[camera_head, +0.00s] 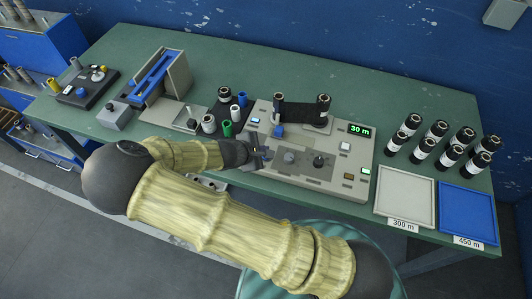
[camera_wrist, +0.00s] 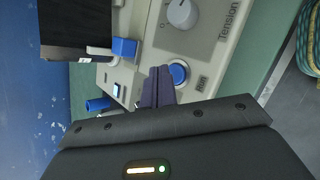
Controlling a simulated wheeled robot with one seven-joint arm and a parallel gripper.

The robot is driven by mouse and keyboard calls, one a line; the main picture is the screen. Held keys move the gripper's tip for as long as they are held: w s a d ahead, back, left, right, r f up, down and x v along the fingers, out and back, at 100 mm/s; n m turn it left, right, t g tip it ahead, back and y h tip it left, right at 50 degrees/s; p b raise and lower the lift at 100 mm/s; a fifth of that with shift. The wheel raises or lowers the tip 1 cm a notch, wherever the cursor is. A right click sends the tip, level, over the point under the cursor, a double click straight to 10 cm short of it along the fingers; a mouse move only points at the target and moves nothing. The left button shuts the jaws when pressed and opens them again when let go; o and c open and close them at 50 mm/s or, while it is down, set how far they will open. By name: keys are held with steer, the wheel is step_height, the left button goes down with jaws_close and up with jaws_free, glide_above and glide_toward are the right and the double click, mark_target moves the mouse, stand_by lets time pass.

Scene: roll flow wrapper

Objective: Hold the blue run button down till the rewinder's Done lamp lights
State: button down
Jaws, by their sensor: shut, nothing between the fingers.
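The rewinder (camera_head: 335,185) is a pale grey machine on the green bench, with dark film between two rolls and a green display (camera_head: 360,130) reading 30 m. In the head view my gripper (camera_head: 258,156) is at the panel's left side. An amber-brown lamp (camera_head: 349,176) and a pale green one (camera_head: 366,171) are at front right; their labels are unreadable.
A Tension knob (camera_wrist: 182,12) and a blue block (camera_wrist: 124,48) are near the fingers. Several black-and-white rolls (camera_head: 448,158) stand right, behind the grey 300 m tray (camera_head: 380,213) and blue 450 m tray (camera_head: 446,228). Rolls and a slanted blue-topped stand (camera_head: 155,75) are left.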

steer(key=shift+r, duration=0.15)
step_height(320, 180, up, 5)
steer(key=p, duration=0.4)
stand_by(0.4)
steer(key=shift+d, duration=0.1)
steer(key=shift+s+d+m, duration=0.1)
steer(key=shift+d+m, duration=0.15)
steer(key=shift+m, duration=0.05)
steer(key=s+d+r+m+g+y, duration=0.2)
steer(key=s+d+r+m+y, duration=0.1)
steer(key=s+d+r+m, duration=0.2)
steer(key=s+d+r+m+g+y, duration=0.2)
steer(key=s+d+r+m, duration=0.4)
steer(key=r+m, duration=0.5)
steer(key=d+m+y, duration=0.1)
steer(key=d, duration=0.1)
steer(key=shift+s+d+r+m, duration=0.2)
steer(key=shift+s+d+m, duration=0.1)
steer(key=shift+d, duration=0.1)
